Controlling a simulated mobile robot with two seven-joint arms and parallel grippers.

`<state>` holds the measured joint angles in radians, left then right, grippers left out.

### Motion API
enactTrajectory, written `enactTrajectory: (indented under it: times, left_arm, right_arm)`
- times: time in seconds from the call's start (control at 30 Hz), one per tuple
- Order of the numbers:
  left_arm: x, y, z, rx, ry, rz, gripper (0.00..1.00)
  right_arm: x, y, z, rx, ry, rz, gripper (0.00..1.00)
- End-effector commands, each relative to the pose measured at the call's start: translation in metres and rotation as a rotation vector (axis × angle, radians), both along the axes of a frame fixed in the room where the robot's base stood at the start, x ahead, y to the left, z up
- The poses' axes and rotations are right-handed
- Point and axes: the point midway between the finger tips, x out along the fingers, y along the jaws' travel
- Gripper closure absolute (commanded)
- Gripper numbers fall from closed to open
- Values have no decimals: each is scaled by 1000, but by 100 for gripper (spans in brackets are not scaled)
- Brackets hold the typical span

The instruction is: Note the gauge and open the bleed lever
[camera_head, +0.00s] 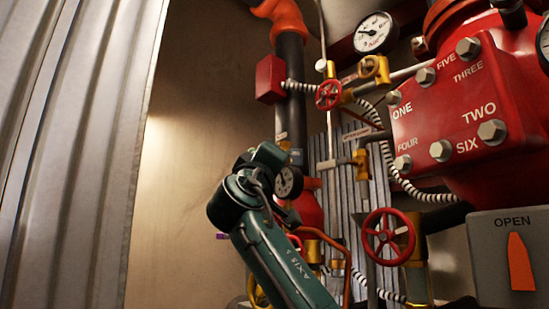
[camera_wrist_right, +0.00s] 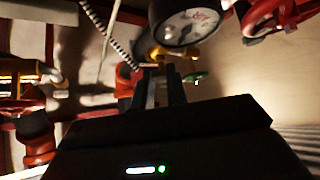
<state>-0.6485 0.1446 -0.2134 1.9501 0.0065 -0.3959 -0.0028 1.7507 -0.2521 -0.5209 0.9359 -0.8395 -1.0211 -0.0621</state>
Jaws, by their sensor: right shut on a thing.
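The gauge (camera_head: 289,182), a round white dial with a dark rim, is partly hidden behind my green right arm in the head view. It is close at the top of the right wrist view (camera_wrist_right: 188,22), where its reading is too blurred to tell. My right gripper (camera_wrist_right: 162,72) has its dark fingers close together just below the gauge in that picture. They are shut on a small brass-yellow part, seemingly the bleed lever (camera_wrist_right: 158,50), mostly hidden and too dark to show its angle. In the head view this gripper is hidden behind the arm. My left gripper is not in view.
Red handwheels (camera_head: 388,237) (camera_head: 329,94) on brass valves stand to the right of my arm. A red numbered housing (camera_head: 458,95), a grey OPEN box (camera_head: 515,255) and striped hoses crowd the right. Another gauge (camera_head: 375,33) is higher up. Bare wall (camera_head: 195,130) lies left of the pipes.

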Motion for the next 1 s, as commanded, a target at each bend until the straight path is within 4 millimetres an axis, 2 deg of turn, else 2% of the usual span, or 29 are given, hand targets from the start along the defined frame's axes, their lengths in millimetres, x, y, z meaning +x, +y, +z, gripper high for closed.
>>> enactTrajectory:
  times: [0.5,1.0]
  left_arm:
    - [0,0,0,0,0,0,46]
    - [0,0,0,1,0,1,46]
  right_arm:
    - [10,9,-8,180,-255,-1,100]
    - [13,10,-10,225,-308,1,100]
